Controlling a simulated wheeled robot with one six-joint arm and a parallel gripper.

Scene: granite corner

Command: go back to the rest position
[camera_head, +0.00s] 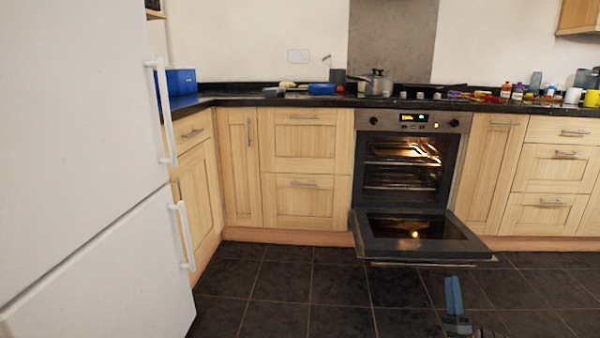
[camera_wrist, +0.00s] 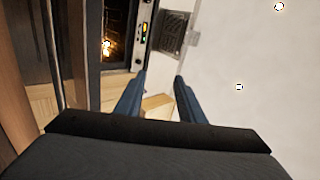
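My gripper (camera_head: 454,294) shows low in the head view, in front of the open oven door and apart from it, above the dark floor. Its blue fingers overlap there. In the wrist view the two blue fingers of my gripper (camera_wrist: 160,75) stand apart with nothing between them. The gripper is open and empty. Most of my arm is out of view.
The oven (camera_head: 400,163) is lit inside. Its door (camera_head: 376,240) is folded down, jutting over the floor. A white fridge (camera_head: 80,150) stands at the left. The counter (camera_head: 230,99) carries a pot (camera_head: 376,83) and several small items. Floor is clear left of the door.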

